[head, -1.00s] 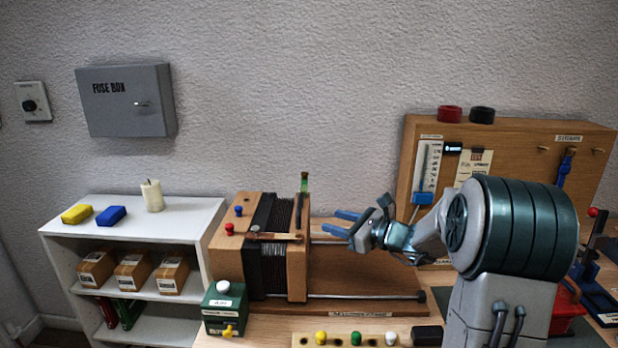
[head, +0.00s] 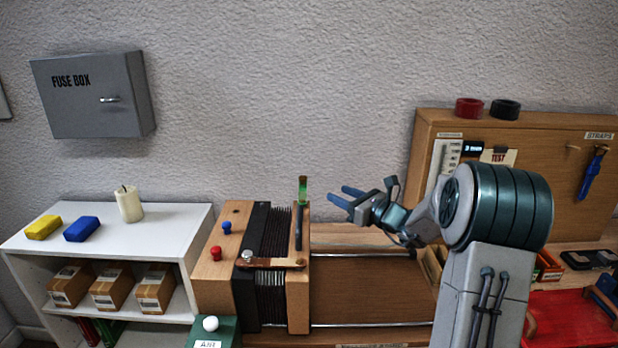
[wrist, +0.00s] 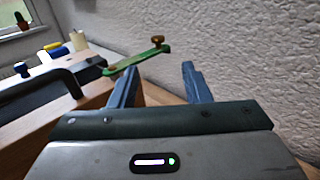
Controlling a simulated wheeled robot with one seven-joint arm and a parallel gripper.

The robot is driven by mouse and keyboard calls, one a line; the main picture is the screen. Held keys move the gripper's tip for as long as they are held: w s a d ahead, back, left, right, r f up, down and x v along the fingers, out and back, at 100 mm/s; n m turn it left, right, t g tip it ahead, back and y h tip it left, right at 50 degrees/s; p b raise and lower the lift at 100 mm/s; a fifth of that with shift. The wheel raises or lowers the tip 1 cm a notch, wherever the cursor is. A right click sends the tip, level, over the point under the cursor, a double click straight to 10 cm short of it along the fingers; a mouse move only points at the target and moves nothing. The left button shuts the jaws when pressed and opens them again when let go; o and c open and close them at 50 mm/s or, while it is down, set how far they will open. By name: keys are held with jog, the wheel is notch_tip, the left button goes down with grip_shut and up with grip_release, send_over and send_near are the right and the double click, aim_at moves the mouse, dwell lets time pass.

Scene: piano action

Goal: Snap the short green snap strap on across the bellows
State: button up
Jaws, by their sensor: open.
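The bellows (head: 271,228) has dark pleats between wooden end boards in the head view. The short green strap (head: 302,190) stands up at the top of the right board. In the wrist view the green strap (wrist: 137,62) shows a brass-coloured stud at each end and lies just beyond my fingertips. My gripper (head: 345,195) is open and empty, to the right of the strap and apart from it. Its two blue fingers also show in the wrist view (wrist: 158,82). A brown strap (head: 272,263) spans the pleats lower down on the front.
A black handle (head: 299,228) stands on the right board near the green strap. Red (head: 216,253) and blue (head: 225,228) knobs sit on the left board. Two rods run right from the bellows. A strap board (head: 520,170) stands behind my arm. A wall rises behind.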

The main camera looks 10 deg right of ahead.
aim_at(306, 179)
jog(key=p+x, duration=0.2)
jog(key=x, duration=1)
jog(key=shift+w+a, duration=0.15)
jog(key=shift+a, duration=0.2)
grip_shut()
